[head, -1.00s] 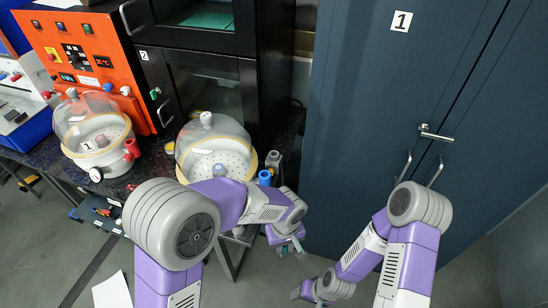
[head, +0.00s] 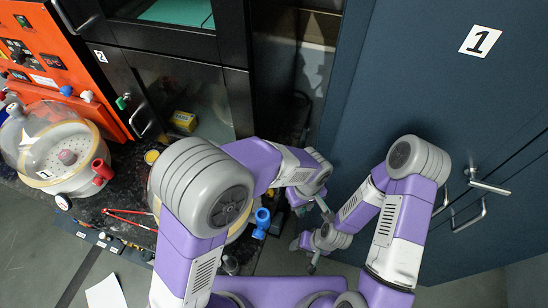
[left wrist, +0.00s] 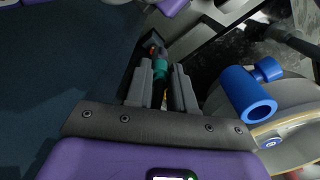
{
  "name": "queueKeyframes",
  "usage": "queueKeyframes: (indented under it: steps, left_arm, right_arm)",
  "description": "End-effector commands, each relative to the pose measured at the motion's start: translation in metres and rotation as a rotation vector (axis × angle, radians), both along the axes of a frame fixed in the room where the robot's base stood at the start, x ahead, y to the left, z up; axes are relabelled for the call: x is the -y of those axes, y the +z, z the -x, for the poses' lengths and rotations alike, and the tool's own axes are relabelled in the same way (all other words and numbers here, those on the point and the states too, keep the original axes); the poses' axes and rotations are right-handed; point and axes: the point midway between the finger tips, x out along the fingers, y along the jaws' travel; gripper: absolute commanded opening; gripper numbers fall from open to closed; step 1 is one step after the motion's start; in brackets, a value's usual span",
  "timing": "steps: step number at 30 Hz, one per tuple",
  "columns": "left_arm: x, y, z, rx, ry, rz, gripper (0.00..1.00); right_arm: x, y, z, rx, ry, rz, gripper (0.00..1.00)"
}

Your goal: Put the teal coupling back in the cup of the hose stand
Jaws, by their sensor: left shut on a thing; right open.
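My left gripper (head: 313,206) hangs in front of the dark blue cabinet in the head view. In the left wrist view its two grey fingers (left wrist: 160,92) are shut on the teal coupling (left wrist: 160,70). A dark part with a bit of orange shows just beyond the coupling. In the head view I cannot make out the coupling at the fingers. My right gripper (head: 305,254) is open, below the left one and close to it. I cannot make out the hose stand or its cup in either view.
A blue fitting (head: 261,222) stands at the bench edge; it shows large in the left wrist view (left wrist: 246,92). A domed vessel (head: 52,150) and a red fitting (head: 102,171) are at the left. The blue cabinet (head: 425,95) with lever handles closes off the right side.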

Motion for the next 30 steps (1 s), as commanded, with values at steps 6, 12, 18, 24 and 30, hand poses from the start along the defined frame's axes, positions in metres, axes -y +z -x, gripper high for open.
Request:
queueKeyframes:
  steps: [6,12,18,24,30]
  left_arm:
    - [-0.019,0.0,-0.038,0.0,0.008,0.001,0.0]
    - [-0.044,0.0,-0.086,0.0,0.008,0.001,0.0]
    - [-0.066,0.0,-0.13,0.0,0.005,0.001,0.0]
    - [-0.077,0.0,-0.151,0.0,0.001,0.0,0.0]
    - [-0.082,-0.007,-0.16,-0.003,0.0,-0.001,0.0]
  right_arm:
    - [0.0,0.002,0.001,-0.001,-0.001,0.0,0.58]
    - [0.0,0.004,0.0,-0.001,-0.001,0.0,0.58]
    - [0.0,0.007,0.0,0.0,0.0,0.0,0.58]
    - [0.0,0.008,0.0,0.0,0.0,0.0,0.58]
    - [0.0,0.007,0.0,0.0,0.0,0.0,0.58]
